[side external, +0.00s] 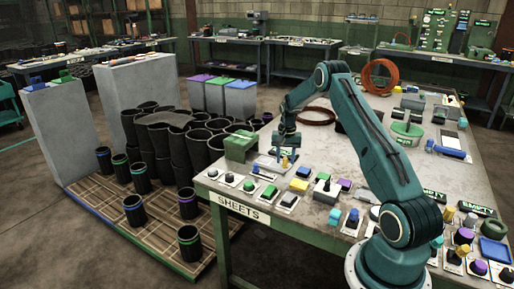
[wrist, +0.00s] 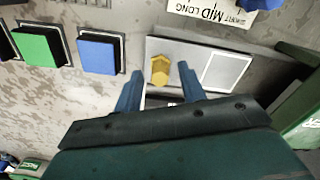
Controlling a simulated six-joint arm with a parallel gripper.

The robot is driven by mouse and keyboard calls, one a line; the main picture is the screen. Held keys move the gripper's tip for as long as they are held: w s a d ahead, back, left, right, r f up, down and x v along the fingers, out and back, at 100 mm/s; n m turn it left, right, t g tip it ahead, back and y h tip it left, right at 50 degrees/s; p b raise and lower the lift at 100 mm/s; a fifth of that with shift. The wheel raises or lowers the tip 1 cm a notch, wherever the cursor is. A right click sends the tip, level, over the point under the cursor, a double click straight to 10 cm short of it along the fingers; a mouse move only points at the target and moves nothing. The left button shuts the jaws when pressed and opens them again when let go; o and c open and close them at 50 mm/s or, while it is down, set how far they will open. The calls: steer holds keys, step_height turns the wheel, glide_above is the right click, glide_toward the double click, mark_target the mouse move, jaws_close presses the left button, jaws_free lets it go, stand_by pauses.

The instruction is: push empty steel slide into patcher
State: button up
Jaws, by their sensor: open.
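The steel slide (wrist: 190,48) is a flat grey plate with a yellow knob (wrist: 160,70) and a paler, bare square panel (wrist: 226,71). In the side view the yellow knob (side external: 285,162) shows at the table's far left part. My gripper (wrist: 159,80) is open, with one blue finger on each side of the knob. I cannot tell whether either finger touches it. The likely patcher is the green box-shaped machine (side external: 241,147), just left of my gripper in the side view. Part of a green body (wrist: 304,118) shows at the wrist view's right edge. The plate's near part is hidden.
Green (wrist: 38,46) and blue (wrist: 99,53) square buttons sit left of the slide. A "MID LONG" label (wrist: 212,12) lies beyond it. Several knobs and buttons line the table's front edge (side external: 290,218). Black sleeves (side external: 175,145) stand on a pallet left of the table.

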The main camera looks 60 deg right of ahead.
mark_target(262, 159)
steer(key=shift+f, duration=0.5)
jaws_close()
steer(key=shift+w, duration=0.1)
steer(key=shift+w+d, duration=0.1)
steer(key=shift+w, duration=4.3)
steer(key=shift+w+r, duration=0.1)
steer(key=shift+w, duration=0.75)
